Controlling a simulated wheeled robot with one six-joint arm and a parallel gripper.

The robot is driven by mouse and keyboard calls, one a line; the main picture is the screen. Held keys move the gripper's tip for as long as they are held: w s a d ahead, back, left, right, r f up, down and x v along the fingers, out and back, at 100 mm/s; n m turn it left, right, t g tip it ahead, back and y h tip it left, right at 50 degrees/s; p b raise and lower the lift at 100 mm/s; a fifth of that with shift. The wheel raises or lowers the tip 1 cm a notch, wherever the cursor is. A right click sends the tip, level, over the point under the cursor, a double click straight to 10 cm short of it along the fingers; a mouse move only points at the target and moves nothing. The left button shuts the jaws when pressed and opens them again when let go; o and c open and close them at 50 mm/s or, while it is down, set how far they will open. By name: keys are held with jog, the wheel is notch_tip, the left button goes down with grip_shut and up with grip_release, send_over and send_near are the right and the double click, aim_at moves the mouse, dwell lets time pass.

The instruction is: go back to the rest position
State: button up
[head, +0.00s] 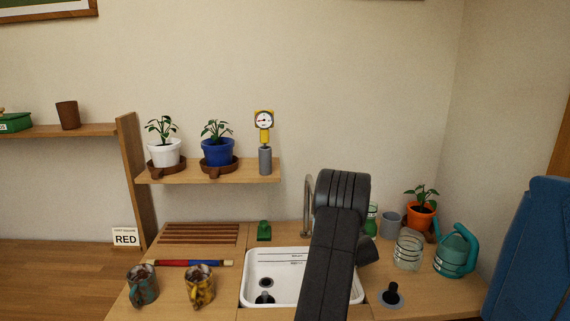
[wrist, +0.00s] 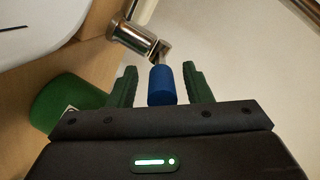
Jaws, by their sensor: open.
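My gripper (wrist: 160,82) is open in the wrist view, its two green fingers apart. A blue cylindrical piece (wrist: 162,86) shows between the fingers, in front of a metal faucet (wrist: 135,35); I cannot tell whether the fingers touch it. In the head view my dark arm rises in front of the white sink (head: 275,295) and hides part of it. My gripper is not visible in the head view.
A green bottle (head: 371,218), grey cup (head: 390,223), glass jar (head: 408,250), teal watering can (head: 456,250) and orange-potted plant (head: 421,215) stand right of my arm. Two mugs (head: 142,285) stand at left. The shelf (head: 210,173) holds two potted plants and a gauge (head: 264,122).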

jog(key=shift+r, duration=0.1)
jog(key=shift+s+r, duration=0.15)
jog(key=shift+s, duration=0.05)
jog(key=v, duration=1.3)
jog(key=x, duration=1.2)
jog(key=shift+w, duration=0.2)
jog(key=shift+w+f+b, duration=0.55)
jog(key=shift+f+b, duration=0.05)
jog(key=shift+f, duration=0.2)
jog(key=shift+s+f+t+b, duration=0.1)
jog(key=shift+f+t+b, duration=0.05)
jog(key=shift+t+b, duration=0.5)
jog(key=shift+a, duration=0.1)
